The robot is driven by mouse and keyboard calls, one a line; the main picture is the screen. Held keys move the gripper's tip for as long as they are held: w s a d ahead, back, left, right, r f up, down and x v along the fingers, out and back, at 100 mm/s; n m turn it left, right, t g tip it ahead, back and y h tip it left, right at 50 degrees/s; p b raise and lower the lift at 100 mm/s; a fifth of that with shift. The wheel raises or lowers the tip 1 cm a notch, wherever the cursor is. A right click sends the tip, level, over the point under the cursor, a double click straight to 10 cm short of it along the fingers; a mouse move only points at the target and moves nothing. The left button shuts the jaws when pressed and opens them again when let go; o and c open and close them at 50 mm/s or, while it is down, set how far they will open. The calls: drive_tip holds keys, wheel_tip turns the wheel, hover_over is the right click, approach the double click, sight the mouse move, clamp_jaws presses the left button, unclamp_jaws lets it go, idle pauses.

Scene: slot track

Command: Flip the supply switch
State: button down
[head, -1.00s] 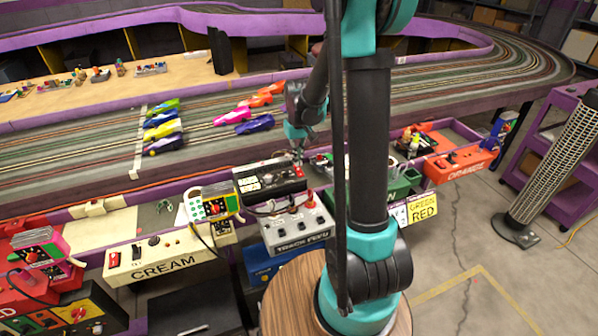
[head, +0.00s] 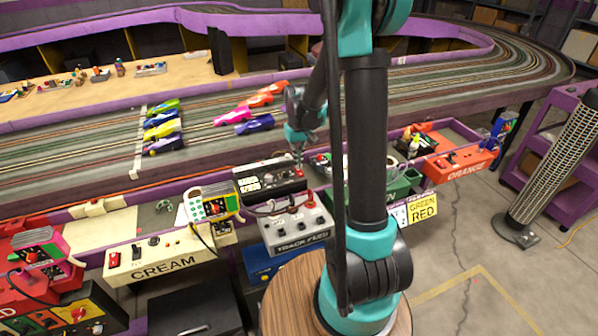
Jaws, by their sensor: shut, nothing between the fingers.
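A black supply box (head: 268,181) stands at the edge of the track, behind the grey track fuse box. Its front has pale displays at the left and a small red part, probably the switch (head: 299,173), at the right end. My gripper (head: 298,162) is shut and empty. Its tip is right at the red part, just above or touching it; I cannot tell which. The switch is too small and too covered by the gripper to read its position.
The grey fuse box (head: 297,232) with red buttons stands in front of the supply. A yellow-framed device (head: 217,203) and the cream control box (head: 165,257) lie to the left. The orange box (head: 463,163) is at the right. Slot cars (head: 163,128) stand on the track behind.

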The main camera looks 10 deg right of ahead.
sight(299, 171)
drive_tip(key=shift+f, duration=0.45)
idle(0.3)
drive_tip(key=shift+r, duration=3.55)
drive_tip(key=shift+s+d, duration=0.15)
drive_tip(key=shift+s, duration=0.35)
drive_tip(key=s+d+f+m+t, duration=0.1)
drive_tip(key=s+d+t, duration=0.1)
drive_tip(key=s, duration=0.8)
drive_tip(key=s+d+f+m+t, duration=0.1)
drive_tip(key=s+f+t, duration=0.1)
drive_tip(key=s, duration=0.9)
drive_tip(key=shift+d+f, duration=0.3)
drive_tip(key=shift+d, duration=0.1)
